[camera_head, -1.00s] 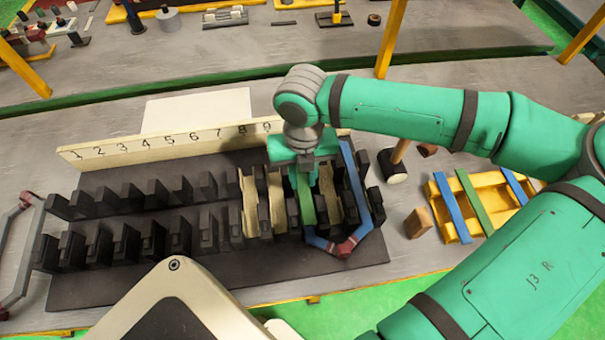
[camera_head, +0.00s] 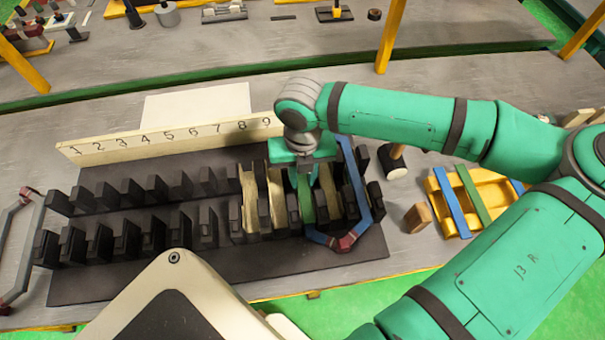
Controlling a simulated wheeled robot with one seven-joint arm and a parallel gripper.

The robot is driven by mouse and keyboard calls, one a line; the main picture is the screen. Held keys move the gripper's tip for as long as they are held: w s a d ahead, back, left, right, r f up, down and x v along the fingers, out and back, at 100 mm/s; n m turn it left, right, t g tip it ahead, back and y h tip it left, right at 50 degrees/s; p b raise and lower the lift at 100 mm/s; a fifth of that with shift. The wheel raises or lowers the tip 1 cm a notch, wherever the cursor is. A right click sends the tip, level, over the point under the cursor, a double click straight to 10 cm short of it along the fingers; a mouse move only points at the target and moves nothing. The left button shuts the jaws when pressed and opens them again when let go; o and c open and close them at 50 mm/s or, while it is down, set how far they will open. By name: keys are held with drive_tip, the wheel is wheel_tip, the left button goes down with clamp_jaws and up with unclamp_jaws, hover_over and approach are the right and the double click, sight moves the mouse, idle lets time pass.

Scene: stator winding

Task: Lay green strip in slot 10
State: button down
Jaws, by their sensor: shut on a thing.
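The stator block, a dark base with two rows of black teeth (camera_head: 130,188), lies on the grey bench. A board (camera_head: 165,140) numbered from 1 to 9 stands behind it; any higher number is hidden by my arm. My gripper (camera_head: 305,172) is over the right part of the block, shut on a green strip (camera_head: 306,204). The strip lies lengthwise between teeth, low among them; I cannot tell whether it touches the slot floor. Cream liners (camera_head: 249,200) show in slots left of the strip. A blue coil with a red end (camera_head: 343,243) lies to its right.
A yellow rack (camera_head: 456,212) at the right holds blue strips (camera_head: 450,203) and a green strip (camera_head: 473,196). A wooden block (camera_head: 417,217) and a mallet-like tool (camera_head: 395,164) stand between rack and stator. Another coil (camera_head: 18,245) lies at the far left.

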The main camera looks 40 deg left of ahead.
drive_tip(key=shift+f, duration=1.1)
idle(1.0)
drive_tip(key=c, duration=1.4)
unclamp_jaws()
drive_tip(key=shift+r, duration=0.85)
drive_tip(key=shift+r, duration=3.75)
wheel_tip(320, 180, up, 11)
hover_over(302, 183)
drive_tip(key=shift+f, duration=0.1)
